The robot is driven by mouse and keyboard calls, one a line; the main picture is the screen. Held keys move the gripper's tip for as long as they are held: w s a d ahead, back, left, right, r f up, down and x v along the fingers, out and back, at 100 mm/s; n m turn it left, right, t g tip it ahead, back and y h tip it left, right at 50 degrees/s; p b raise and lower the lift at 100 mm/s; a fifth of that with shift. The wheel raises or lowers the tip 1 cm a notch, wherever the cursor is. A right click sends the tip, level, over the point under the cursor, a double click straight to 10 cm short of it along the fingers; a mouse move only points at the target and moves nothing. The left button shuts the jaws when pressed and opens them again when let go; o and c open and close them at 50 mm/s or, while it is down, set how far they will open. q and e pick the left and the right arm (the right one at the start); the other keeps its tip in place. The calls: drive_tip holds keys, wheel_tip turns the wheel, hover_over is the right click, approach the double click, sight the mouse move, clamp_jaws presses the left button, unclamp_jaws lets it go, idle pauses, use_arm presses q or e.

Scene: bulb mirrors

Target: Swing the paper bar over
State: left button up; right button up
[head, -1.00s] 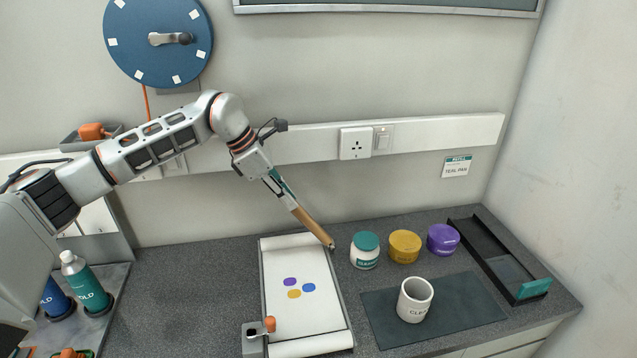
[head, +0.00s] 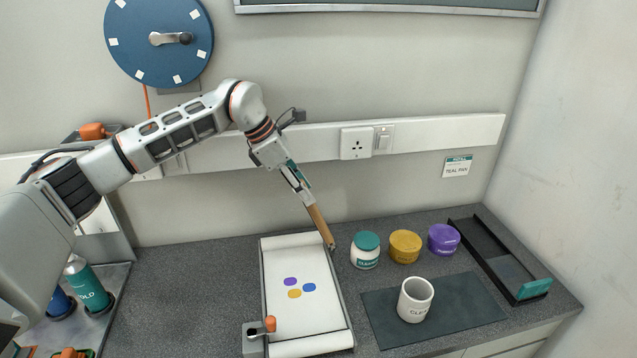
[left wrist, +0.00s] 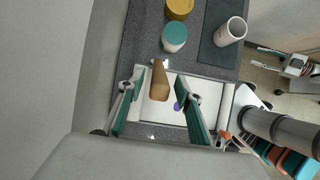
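A pale paper board (head: 280,267) lies on the counter with three colour dots, purple, blue and yellow, on its sheet. At its front left corner is a pale grey block (head: 252,343) with an orange knob (head: 270,323); I cannot clearly make out a separate bar. My left gripper (head: 303,193) hangs above the board's back right, shut on a brown wooden-handled tool (head: 321,225) with a dark tip pointing down. The tool also shows between the green fingers in the left wrist view (left wrist: 160,80). What seems my right gripper (left wrist: 285,62) shows small at the right there.
A teal-lidded jar (head: 365,252), a yellow jar (head: 405,247) and a purple jar (head: 443,239) stand right of the board. A white cup (head: 415,300) stands on a dark mat (head: 468,300). A black tray (head: 487,253) lies far right. Counter left of the board is clear.

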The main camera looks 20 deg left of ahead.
use_arm(q)
drive_tip(key=shift+r, duration=3.5)
drive_tip(key=shift+a, duration=0.1)
drive_tip(key=v, duration=0.8)
